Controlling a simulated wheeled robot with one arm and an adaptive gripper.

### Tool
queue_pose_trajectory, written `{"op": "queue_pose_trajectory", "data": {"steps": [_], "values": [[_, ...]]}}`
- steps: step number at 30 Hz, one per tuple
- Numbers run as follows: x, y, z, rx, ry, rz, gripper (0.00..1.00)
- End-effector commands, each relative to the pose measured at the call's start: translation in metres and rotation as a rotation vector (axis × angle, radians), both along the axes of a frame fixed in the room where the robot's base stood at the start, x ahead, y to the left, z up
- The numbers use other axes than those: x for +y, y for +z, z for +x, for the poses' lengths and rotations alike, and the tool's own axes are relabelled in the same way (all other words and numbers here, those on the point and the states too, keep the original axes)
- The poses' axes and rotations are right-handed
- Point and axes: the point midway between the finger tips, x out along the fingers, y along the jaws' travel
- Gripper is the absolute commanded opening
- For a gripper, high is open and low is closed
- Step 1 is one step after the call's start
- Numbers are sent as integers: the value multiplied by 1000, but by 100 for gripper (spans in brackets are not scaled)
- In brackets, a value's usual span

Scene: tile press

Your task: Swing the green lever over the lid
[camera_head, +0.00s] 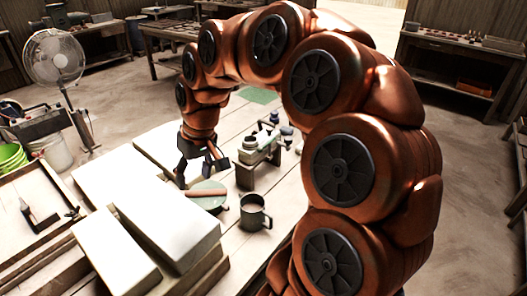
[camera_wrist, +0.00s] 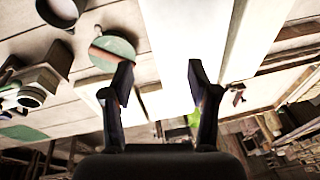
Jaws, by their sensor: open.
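My gripper (camera_head: 204,166) is open and empty, pointing down over the table near the round green disc. In the wrist view my gripper (camera_wrist: 160,82) shows its two dark fingers spread apart with a pale slab behind them. The green disc (camera_head: 212,203) has a reddish-brown bar (camera_head: 206,193) across it. The disc also shows in the wrist view (camera_wrist: 124,46), above and left of the fingers, with the bar (camera_wrist: 104,56) across it. I cannot make out a separate green lever or tell which part is the lid.
A grey mug (camera_head: 255,214) stands right of the disc. Behind it is a small wooden stand (camera_head: 258,172) with green-grey jars (camera_head: 250,144). Large white blocks (camera_head: 165,215) fill the table left of the disc. A wooden tray (camera_head: 30,215) lies farther left.

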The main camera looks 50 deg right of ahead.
Motion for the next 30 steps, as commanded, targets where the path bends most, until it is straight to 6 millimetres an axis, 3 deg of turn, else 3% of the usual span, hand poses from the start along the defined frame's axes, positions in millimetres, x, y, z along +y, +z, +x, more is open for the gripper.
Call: {"op": "queue_pose_trajectory", "data": {"steps": [3, 7, 12, 15, 18, 21, 30], "values": [[-57, -9, 37, -66, -83, 20, 59], [-131, -19, 63, -129, -189, 25, 59], [-229, -43, 69, -183, -333, 11, 59], [-275, -53, 63, -203, -404, -3, 59], [-304, -63, 56, -210, -449, -14, 59], [-320, -68, 51, -215, -474, -22, 59], [-325, -84, 58, -216, -480, -23, 59]]}}
